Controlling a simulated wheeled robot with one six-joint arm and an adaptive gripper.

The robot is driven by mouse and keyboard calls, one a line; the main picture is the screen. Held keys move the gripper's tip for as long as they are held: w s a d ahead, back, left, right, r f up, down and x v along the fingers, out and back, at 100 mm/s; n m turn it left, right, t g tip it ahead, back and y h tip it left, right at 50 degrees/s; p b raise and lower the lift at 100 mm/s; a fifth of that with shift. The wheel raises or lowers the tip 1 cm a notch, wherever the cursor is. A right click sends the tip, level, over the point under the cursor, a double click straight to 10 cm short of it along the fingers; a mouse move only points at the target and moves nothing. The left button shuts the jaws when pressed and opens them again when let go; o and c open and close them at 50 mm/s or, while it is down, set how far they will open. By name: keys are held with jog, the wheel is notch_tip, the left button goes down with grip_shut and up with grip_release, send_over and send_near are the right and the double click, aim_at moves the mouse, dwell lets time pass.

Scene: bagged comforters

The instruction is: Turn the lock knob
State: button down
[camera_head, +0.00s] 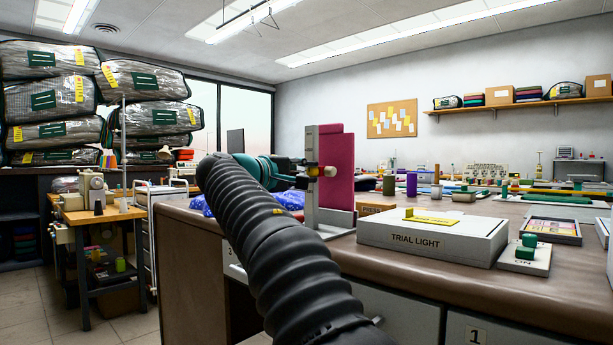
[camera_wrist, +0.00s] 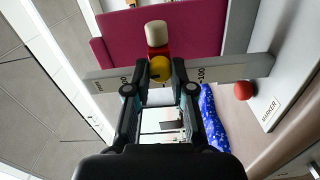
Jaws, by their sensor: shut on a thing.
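The yellow knob (camera_wrist: 160,68) sits on a grey lettered bar (camera_wrist: 105,82) in the wrist view. My gripper (camera_wrist: 163,72) is shut on this knob, with a dark finger on each side. Just beyond the knob is a pale cylinder (camera_wrist: 156,33) with a red base, in front of a magenta panel (camera_wrist: 112,32). In the head view the panel (camera_head: 336,160) stands upright in a grey frame (camera_head: 311,145) on the bench. There my gripper (camera_head: 304,170) reaches the frame from the left, and its fingers partly hide the knob. The bar's lettering is only partly legible.
A white box marked TRIAL LIGHT (camera_head: 432,235) stands on the brown bench (camera_head: 480,285), right of the frame. Blue fabric (camera_head: 290,198) lies behind my arm. A red ball (camera_wrist: 243,90) is right of the bar. Bagged comforters (camera_head: 150,80) are stacked at the far left.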

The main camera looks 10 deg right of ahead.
jog(key=shift+m, duration=0.6)
jog(key=c, duration=1)
grip_release()
jog(key=v, duration=1.2)
jog(key=shift+w, duration=0.1)
